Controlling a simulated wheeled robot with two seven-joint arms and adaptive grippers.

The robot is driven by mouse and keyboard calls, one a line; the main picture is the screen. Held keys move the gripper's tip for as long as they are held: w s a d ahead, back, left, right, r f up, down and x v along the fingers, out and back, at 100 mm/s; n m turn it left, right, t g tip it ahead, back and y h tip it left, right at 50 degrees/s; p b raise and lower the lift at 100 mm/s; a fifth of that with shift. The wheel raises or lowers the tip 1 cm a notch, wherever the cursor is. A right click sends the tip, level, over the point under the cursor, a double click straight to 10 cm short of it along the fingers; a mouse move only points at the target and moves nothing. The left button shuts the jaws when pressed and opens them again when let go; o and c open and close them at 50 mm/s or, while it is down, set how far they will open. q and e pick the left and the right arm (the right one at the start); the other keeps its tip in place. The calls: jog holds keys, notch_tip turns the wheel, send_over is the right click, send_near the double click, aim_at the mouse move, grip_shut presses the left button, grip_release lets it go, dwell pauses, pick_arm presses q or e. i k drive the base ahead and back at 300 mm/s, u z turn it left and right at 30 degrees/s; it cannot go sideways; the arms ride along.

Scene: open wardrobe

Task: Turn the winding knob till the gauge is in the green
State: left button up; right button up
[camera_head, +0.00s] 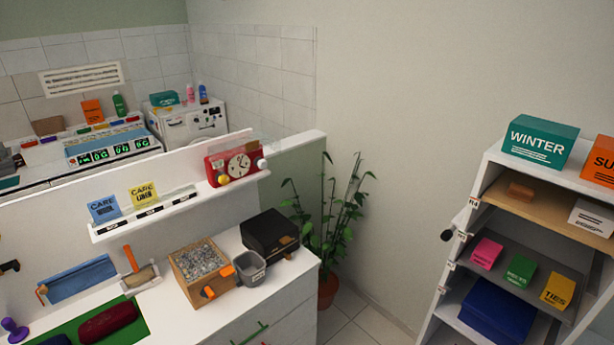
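A red box with a round white dial (239,164) stands on the white wall shelf, left of centre. A yellow knob (223,179) sits at its lower left, and a pale knob (262,163) sits at its right side. The dial has dark marks and hands like a clock face; I cannot make out a green zone or a needle reading. Neither of my grippers is in view.
Yellow and blue care cards (143,195) stand left on the same shelf. Below, the white counter (225,305) holds a wooden box of grey bits (200,262), a grey bin (250,268) and a black box (270,235). A potted plant (328,230) stands beyond.

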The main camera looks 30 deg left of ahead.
aim_at(224, 179)
jog(key=z, duration=0.35)
jog(key=i, duration=1.35)
jog(key=u, duration=0.45)
